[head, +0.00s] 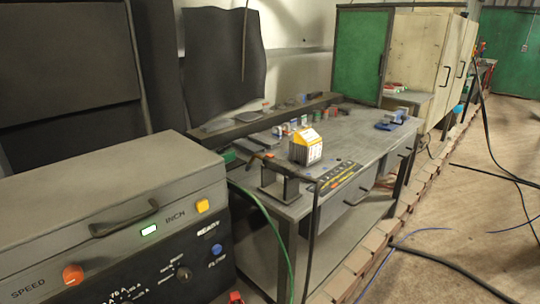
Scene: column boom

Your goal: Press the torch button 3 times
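A grey control box (110,200) fills the lower left of the head view. I cannot make out any label reading torch. A thin dark and orange tool (262,156), perhaps a torch, lies at the near end of the workbench; no button on it can be told. Neither of my grippers is in view.
The workbench (350,140) holds a yellow-topped box (306,147), a blue clamp-like tool (392,119) and small items. A green cable (275,230) and a black one hang at its near end. Cables lie on the floor (470,220) at right. Pale cabinets (425,60) stand behind.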

